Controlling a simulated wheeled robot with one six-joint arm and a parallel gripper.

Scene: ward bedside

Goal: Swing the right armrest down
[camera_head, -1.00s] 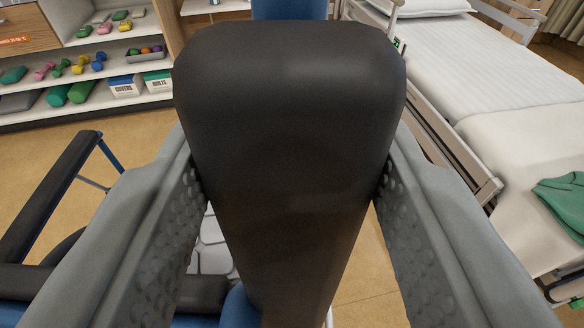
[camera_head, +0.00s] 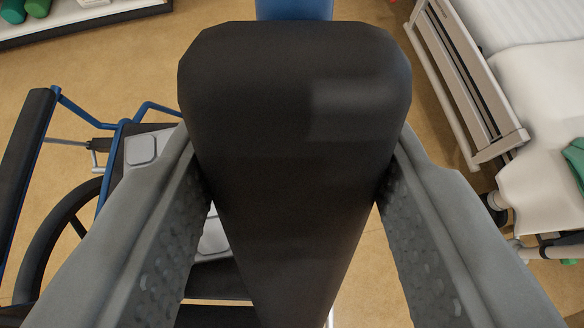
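The right armrest is a long black pad (camera_head: 295,120) that fills the middle of the view, rounded at its top end, with a blue part (camera_head: 293,9) of its frame showing beyond it. My gripper (camera_head: 294,170) has one grey, studded finger on each side of the pad. Both fingers press against its sides, so it is shut on the armrest. The wheelchair's seat (camera_head: 140,150) shows at the left, partly hidden by my left finger. The pad hides whatever lies directly behind it.
The other black armrest (camera_head: 24,150) and a wheel (camera_head: 50,240) of the wheelchair are at the left. A bed with a side rail (camera_head: 465,80) stands close at the right. A shelf (camera_head: 90,20) is at the upper left. Bare floor (camera_head: 130,75) lies between.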

